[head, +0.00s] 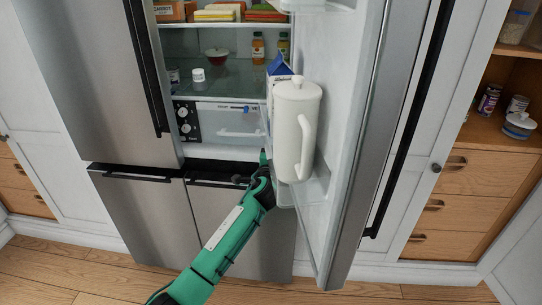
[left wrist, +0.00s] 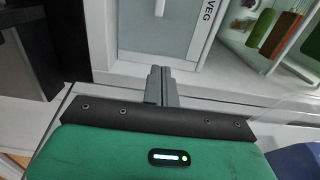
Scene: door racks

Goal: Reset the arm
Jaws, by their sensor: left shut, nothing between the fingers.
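My left arm comes up from the bottom of the head view, and its gripper (head: 264,160) is in front of the open fridge, beside the lower door rack. In the left wrist view the gripper (left wrist: 158,84) has its fingers together, with nothing between them. The fridge door (head: 352,150) stands open to the right. A white pitcher (head: 296,135) stands in the door rack (head: 312,192), just right of and above the gripper. A blue and white carton (head: 279,68) is behind the pitcher. I cannot see my right gripper.
Inside the fridge are a red bowl (head: 217,56), a white jar (head: 198,75), bottles (head: 258,46) and a lower drawer (head: 238,121). The left fridge door (head: 100,80) is shut. Open shelving (head: 490,129) with cans stands at the right. The wooden floor (head: 110,275) is clear.

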